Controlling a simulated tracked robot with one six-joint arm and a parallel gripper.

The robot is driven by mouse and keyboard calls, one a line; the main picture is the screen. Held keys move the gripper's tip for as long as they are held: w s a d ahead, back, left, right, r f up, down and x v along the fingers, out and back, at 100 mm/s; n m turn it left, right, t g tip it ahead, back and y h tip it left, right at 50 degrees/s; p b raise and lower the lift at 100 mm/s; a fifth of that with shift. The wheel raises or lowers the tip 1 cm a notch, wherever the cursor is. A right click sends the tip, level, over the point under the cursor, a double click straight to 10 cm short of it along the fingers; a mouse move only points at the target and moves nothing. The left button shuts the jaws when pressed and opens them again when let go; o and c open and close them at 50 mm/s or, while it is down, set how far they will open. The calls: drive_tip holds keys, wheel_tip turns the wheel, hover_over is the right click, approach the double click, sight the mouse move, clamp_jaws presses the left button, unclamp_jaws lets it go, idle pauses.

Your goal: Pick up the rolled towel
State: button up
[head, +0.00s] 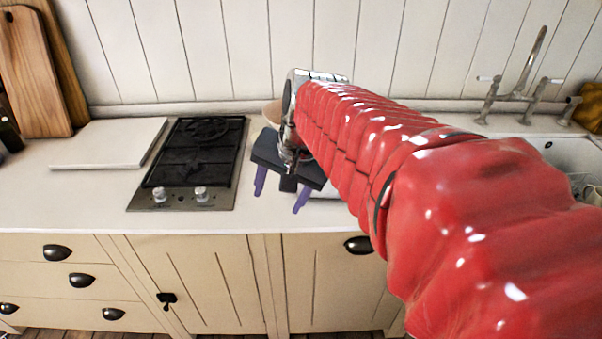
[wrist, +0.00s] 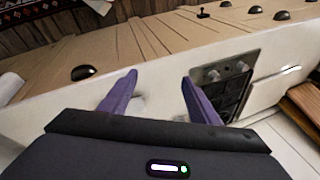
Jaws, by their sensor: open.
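My gripper (head: 281,192) is open above the counter, right of the hob, with its two purple fingers pointing down toward the counter's front. Its fingers also show in the wrist view (wrist: 159,78), apart, with no object held between them. A pale shape that may be the rolled towel (head: 326,191) lies on the counter just right of the right finger, mostly hidden by my gripper and arm. In the wrist view a faint whitish form shows beside the left finger, but I cannot tell it surely from the white counter.
The black gas hob (head: 200,150) is left of my gripper, with a white board (head: 108,143) and wooden boards (head: 35,75) beyond. A round tan thing (head: 272,112) is partly hidden behind my gripper. The sink (head: 565,155) and tap (head: 525,75) are at right.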

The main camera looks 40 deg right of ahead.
drive_tip(key=w+d+m, duration=0.3)
drive_tip(key=d+m, duration=0.4)
drive_tip(key=d, duration=0.4)
drive_tip(key=m+y, duration=0.1)
drive_tip(key=m, duration=0.7)
approach(331, 181)
wheel_tip(331, 181, up, 2)
drive_tip(key=s+d, duration=0.1)
drive_tip(key=s, duration=0.1)
drive_tip(key=shift+s+d+t, duration=0.1)
drive_tip(key=shift+t, duration=0.2)
drive_tip(key=shift+n, duration=0.3)
drive_tip(key=shift+x, duration=4.3)
drive_tip(key=shift+a, duration=0.25)
drive_tip(key=shift+x, duration=2.55)
drive_tip(key=shift+a+r, duration=0.1)
drive_tip(key=shift+c, duration=0.3)
